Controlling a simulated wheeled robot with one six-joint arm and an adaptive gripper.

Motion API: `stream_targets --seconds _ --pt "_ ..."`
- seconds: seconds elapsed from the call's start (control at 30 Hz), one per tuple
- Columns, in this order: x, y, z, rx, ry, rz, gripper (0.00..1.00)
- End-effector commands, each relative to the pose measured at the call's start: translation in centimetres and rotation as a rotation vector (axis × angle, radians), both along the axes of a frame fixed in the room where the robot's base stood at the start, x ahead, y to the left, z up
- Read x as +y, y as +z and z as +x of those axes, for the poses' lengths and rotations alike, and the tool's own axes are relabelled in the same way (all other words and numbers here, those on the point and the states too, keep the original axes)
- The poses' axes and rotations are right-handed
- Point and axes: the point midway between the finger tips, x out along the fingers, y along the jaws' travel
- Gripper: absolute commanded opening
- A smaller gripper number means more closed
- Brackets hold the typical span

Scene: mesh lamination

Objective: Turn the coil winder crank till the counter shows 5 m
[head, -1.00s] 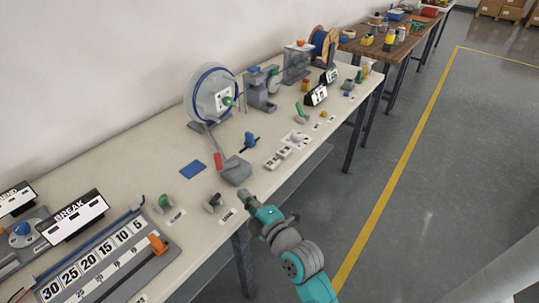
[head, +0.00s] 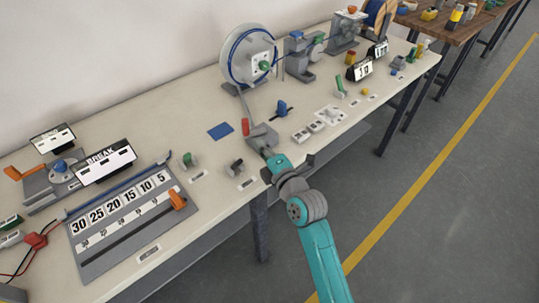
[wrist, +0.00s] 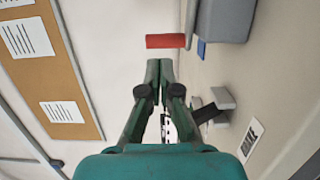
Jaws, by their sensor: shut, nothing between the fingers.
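The coil winder has a pale upright disc (head: 235,65) with a blue cable wound around it and a green knob (head: 265,66) at its face.
A blue mat (head: 220,131), a blue-handled lever (head: 281,107) and white switch plates (head: 309,131) lie around the block. A scale board with an orange slider (head: 177,199) is at the left. The bench's front edge runs below my arm; the floor beyond is clear.

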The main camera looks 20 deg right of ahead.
Motion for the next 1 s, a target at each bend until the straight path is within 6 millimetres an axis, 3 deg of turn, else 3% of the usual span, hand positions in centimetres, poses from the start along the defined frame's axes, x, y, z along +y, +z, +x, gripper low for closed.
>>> stream_targets --seconds 0.2,0.4,1.0 --pt "0.5 0.1 3.5 0.000 0.001 0.000 0.00" --pt "0.7 0.0 5.3 0.000 0.001 0.000 0.00" --pt "0.8 0.0 5.8 0.000 0.000 0.001 0.00"
